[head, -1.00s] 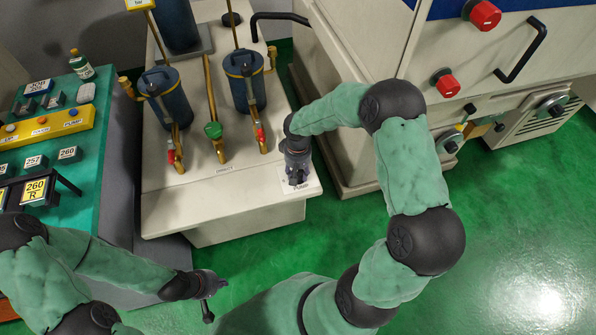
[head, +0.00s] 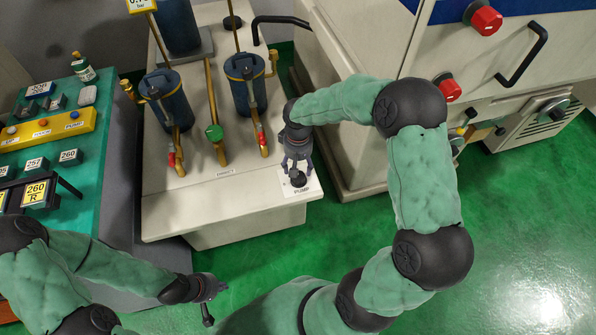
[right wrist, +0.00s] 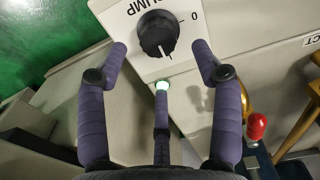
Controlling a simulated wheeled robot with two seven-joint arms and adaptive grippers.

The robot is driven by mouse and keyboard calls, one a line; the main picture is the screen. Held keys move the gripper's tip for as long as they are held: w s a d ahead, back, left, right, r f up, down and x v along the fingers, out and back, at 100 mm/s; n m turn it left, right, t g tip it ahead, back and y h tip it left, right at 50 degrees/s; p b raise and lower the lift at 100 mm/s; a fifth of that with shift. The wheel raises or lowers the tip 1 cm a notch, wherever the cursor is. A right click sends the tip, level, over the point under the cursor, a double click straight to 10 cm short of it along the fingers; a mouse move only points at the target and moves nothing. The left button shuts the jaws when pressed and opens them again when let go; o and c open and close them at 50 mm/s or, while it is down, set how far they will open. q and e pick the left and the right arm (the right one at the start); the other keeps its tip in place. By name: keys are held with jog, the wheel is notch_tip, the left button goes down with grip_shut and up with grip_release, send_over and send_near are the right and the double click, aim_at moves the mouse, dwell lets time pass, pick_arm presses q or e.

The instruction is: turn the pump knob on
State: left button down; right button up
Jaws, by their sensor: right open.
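The black pump knob (head: 298,179) sits on a white PUMP plate (head: 312,188) at the front right corner of the cream cabinet top. In the right wrist view the knob (right wrist: 158,34) shows a white pointer line toward the bottom of the picture, away from the 0 mark. My left gripper (head: 213,301) is open and empty, low over the floor.
Two blue canisters (head: 245,88) with brass pipes and red-handled valves stand on the cabinet, with a green valve knob (head: 214,132) between them. A large cream machine (head: 355,150) stands close on the right. A green bench (head: 95,120) is at left.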

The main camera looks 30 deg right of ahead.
notch_tip(320, 180, up, 6)
dwell(0.8)
